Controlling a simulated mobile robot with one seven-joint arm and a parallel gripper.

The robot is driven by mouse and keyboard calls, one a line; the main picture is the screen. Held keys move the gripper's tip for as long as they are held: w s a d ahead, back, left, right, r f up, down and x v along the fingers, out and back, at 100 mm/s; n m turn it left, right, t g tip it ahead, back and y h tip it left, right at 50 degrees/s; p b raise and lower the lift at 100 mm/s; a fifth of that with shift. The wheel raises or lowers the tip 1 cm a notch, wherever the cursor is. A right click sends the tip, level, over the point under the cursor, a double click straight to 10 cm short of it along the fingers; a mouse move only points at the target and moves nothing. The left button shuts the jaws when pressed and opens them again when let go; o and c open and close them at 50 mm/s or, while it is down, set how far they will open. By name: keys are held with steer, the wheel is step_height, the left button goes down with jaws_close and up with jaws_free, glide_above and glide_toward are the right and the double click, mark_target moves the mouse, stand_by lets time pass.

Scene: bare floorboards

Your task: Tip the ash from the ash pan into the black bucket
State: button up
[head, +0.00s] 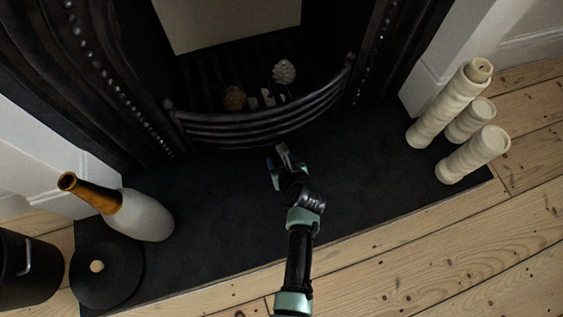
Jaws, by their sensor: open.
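The black bucket (22,268) stands at the lower left, cut off by the picture's edge, with a metal handle on its side. I cannot make out the ash pan or any ash; the space under the grate (262,125) is dark and partly hidden by its curved front bars. My gripper (281,152) is open, low over the dark hearth, just in front of the middle of the grate. I see nothing held in it. The bucket is far to the left of my gripper.
A black round lid (108,284) with a wooden knob lies beside the bucket. A white vase with a brown neck (140,216) stands behind it. Several cream candle pillars (447,104) stand at the right. The middle of the hearth (225,215) is clear.

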jaws_close()
stand_by(1.4)
